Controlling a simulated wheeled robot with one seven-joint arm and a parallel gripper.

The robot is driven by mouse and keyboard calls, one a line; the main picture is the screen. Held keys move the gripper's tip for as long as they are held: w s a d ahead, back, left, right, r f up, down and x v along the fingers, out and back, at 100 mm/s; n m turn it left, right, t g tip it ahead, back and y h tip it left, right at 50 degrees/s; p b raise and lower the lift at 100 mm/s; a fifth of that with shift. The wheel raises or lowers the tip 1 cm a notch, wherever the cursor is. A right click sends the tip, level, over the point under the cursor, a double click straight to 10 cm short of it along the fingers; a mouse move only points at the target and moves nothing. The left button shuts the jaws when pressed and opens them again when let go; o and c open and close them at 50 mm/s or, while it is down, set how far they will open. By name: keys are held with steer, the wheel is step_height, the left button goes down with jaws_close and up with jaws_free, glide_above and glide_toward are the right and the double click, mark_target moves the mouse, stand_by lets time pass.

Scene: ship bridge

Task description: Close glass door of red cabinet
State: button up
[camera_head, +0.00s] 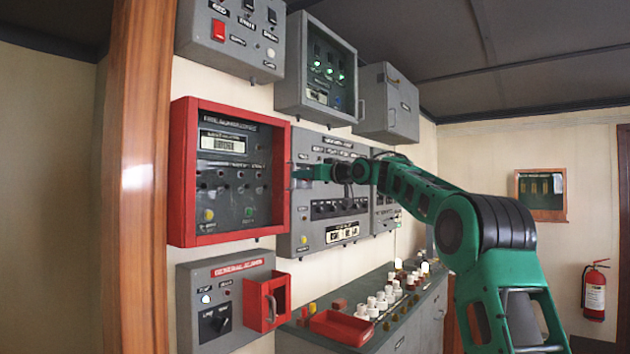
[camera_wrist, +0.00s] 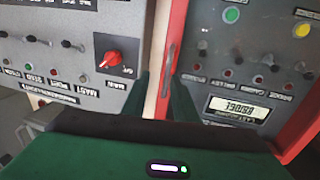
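The door looks shut or nearly shut against the red box; I cannot tell if a small gap is left. My gripper (camera_head: 298,174) is at the door's right edge, at mid height. In the wrist view, the two fingers of my gripper (camera_wrist: 163,85) stand apart, one on each side of the red edge. The slim grey door handle (camera_wrist: 170,62) lies close to the right finger. Whether the fingers touch it is unclear.
A grey switch panel (camera_head: 320,205) sits right of the cabinet, close behind my gripper. A general alarm box (camera_head: 222,270) with a red holder (camera_head: 266,302) is below. Grey boxes (camera_head: 240,40) hang above. A console (camera_head: 385,310) juts out beneath.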

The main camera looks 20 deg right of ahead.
steer(key=v, duration=0.8)
steer(key=shift+w+f, duration=0.1)
steer(key=s+d+f+m+g+h, duration=0.3)
steer(key=s+f+g, duration=0.1)
steer(key=s+f, duration=0.75)
steer(key=s+d+f+m+g+h, duration=0.35)
steer(key=s+f, duration=0.55)
steer(key=f, duration=0.6)
steer(key=s+f+m+g, duration=0.1)
steer(key=s+f+g, duration=0.2)
steer(key=s+f, duration=0.4)
steer(key=s+a+f+m+g, duration=0.1)
steer(key=s+f+g, duration=0.2)
steer(key=s+f, duration=0.5)
steer(key=s+a+f+m+g, duration=0.1)
steer(key=s+f, duration=0.6)
steer(key=s, duration=1.6)
steer(key=shift+s+a+f+m+g, duration=0.2)
steer(key=shift+f+m+g, duration=0.3)
steer(key=shift+g, duration=0.75)
steer(key=shift+r, duration=0.1)
